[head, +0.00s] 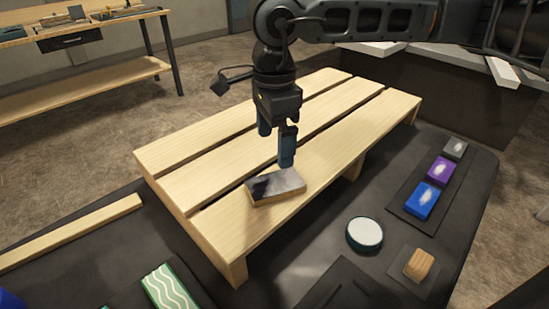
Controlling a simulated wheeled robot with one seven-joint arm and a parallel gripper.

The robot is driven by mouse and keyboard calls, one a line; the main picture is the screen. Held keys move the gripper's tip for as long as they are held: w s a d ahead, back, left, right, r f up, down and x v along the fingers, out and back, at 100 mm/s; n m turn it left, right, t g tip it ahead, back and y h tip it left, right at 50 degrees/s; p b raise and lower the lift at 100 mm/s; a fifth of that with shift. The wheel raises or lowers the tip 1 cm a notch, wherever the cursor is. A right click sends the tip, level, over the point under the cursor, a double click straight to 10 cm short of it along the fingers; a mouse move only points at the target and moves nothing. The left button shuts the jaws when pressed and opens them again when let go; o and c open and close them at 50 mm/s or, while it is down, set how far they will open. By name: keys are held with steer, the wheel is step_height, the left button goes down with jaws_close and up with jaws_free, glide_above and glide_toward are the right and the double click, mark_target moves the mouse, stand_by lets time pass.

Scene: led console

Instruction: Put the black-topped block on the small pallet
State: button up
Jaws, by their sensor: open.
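The black-topped block (275,187) lies flat on the front slat of the small pallet (325,150), near the pallet's front left part. Its top is dark with a grey sheen and its sides are wood-coloured. My gripper (276,148) points down just above and behind the block, with its blue fingers apart and nothing seen between them. The near finger ends close to the block's back edge; I cannot tell whether it touches. The far finger is partly hidden.
On the dark table right of the pallet are blue (420,201), purple (437,171) and grey (455,149) blocks on a mat, a round white-topped disc (365,234) and a small wooden block (419,264). A green wavy-patterned piece (169,288) lies front left. A wooden strip (72,232) lies left.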

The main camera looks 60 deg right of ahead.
steer(key=shift+r, duration=0.9)
